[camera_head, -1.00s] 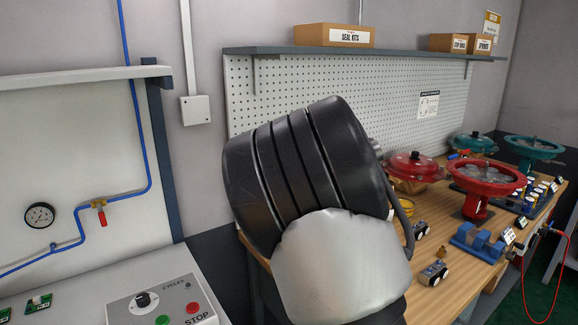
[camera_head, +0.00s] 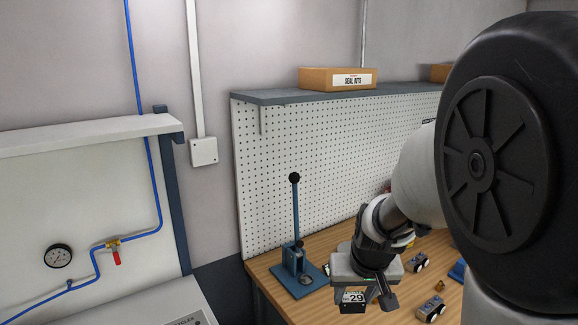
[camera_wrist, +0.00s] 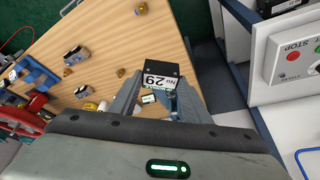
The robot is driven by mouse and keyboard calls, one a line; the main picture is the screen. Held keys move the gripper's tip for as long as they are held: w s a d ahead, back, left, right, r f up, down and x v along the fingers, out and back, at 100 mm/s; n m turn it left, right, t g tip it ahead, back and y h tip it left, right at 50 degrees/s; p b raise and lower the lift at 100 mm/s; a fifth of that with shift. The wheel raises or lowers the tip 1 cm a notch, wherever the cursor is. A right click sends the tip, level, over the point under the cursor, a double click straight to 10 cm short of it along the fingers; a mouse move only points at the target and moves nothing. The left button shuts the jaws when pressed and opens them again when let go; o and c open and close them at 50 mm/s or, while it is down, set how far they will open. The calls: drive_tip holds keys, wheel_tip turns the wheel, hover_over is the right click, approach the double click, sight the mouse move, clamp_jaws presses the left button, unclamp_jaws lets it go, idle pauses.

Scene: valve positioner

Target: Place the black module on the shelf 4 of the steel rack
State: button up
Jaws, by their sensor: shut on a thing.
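The black module (camera_head: 353,308) is a small dark block with a white label reading 29. In the wrist view the module (camera_wrist: 160,70) sits between the fingertips with its label facing the camera. My gripper (camera_head: 368,290) is shut on it, pointing down over the wooden workbench. In the wrist view the fingers of my gripper (camera_wrist: 160,96) flank the module. The module appears held above the bench top; the exact gap is hard to judge. The steel rack and its shelf 4 are not recognisable in either current view.
A blue lever press (camera_head: 297,262) stands left of my gripper. Small grey fittings (camera_head: 431,308) lie on the bench (camera_head: 262,268) to the right. Above runs a wall shelf (camera_head: 285,96) with a seal-kits box (camera_head: 338,79). A STOP control panel (camera_wrist: 296,52) shows in the wrist view.

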sight(353, 300)
wheel_tip(353, 300, up, 4)
drive_tip(key=p, duration=0.2)
drive_tip(key=shift+r+p, duration=0.15)
drive_tip(key=shift+p, duration=0.15)
wheel_tip(353, 300, down, 10)
drive_tip(key=s, duration=0.2)
drive_tip(key=shift+s, duration=0.15)
